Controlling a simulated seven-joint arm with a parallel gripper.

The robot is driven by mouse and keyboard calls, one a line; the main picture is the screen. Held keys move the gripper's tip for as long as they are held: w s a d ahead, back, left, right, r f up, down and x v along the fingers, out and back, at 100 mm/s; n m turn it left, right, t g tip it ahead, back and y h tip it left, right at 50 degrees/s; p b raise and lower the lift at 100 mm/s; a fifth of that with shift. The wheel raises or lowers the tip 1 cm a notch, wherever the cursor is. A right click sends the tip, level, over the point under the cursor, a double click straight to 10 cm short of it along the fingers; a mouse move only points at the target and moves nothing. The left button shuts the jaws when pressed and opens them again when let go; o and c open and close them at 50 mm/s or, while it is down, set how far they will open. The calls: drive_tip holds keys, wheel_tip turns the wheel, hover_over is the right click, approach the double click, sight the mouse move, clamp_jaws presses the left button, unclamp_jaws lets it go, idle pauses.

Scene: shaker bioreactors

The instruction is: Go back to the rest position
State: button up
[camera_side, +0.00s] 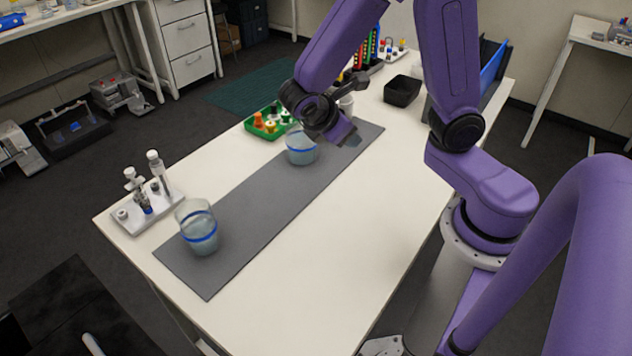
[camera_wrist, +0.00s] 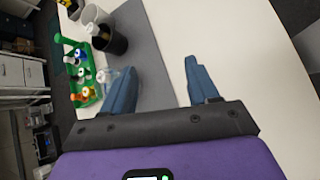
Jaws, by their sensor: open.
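My gripper (camera_wrist: 163,88) shows two blue-grey fingers spread apart with nothing between them. In the side view my gripper (camera_side: 350,136) is above the far half of the grey mat (camera_side: 250,212), close to a clear cup with a blue band (camera_side: 301,150). In the wrist view that cup (camera_wrist: 104,78) is partly hidden beside the left finger. A second clear cup with a blue band (camera_side: 200,232) stands on the near end of the mat.
A green tray (camera_side: 262,131) with several coloured-cap bottles stands left of the mat. A white rack (camera_side: 146,209) with tubes is near the left corner. A black bin (camera_side: 402,91) stands at the back. The table's right side (camera_side: 340,255) is clear.

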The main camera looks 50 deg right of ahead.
drive_tip(key=s+a+r+m+y, duration=0.1)
drive_tip(key=s+a+y, duration=0.2)
drive_tip(key=s, duration=0.5)
drive_tip(key=s+a+r+y, duration=0.1)
drive_tip(key=s+a+y, duration=0.2)
drive_tip(key=s+y, duration=0.3)
drive_tip(key=shift+s+a+r+m+y, duration=0.2)
drive_tip(key=shift+s+m+y, duration=0.15)
drive_tip(key=shift+s, duration=0.65)
